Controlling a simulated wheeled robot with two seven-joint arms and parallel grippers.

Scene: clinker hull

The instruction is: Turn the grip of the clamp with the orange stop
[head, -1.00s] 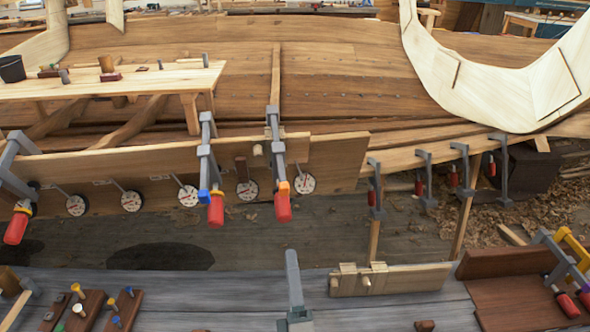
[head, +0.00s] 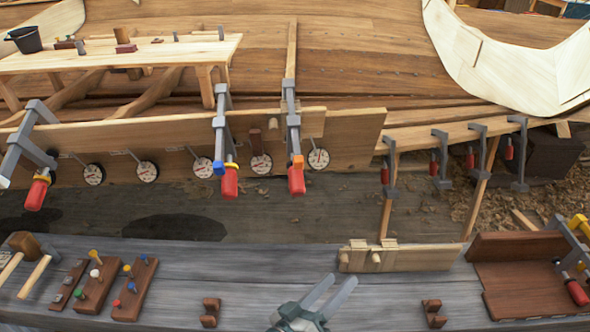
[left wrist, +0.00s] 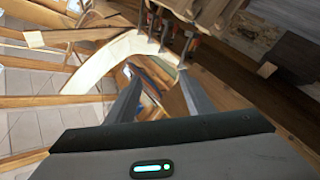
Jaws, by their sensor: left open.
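The clamp with the orange stop (head: 297,160) hangs on the plank at the hull. Its red grip (head: 296,181) points down below the stop. A clamp with a blue stop (head: 219,168) and its own red grip (head: 229,184) hangs to its left. A clamp with a yellow stop (head: 42,178) is at the far left. My left gripper (head: 335,287) is open and empty over the near bench, below and right of the orange-stop clamp and apart from it. Its two open fingers also show in the left wrist view (left wrist: 158,92). My right gripper is out of view.
Round dial gauges (head: 319,158) sit along the plank (head: 350,140), close to the clamps. More clamps (head: 440,160) hang at the right. The near bench (head: 230,275) carries peg boards, a mallet and wooden blocks. Open floor lies between bench and hull.

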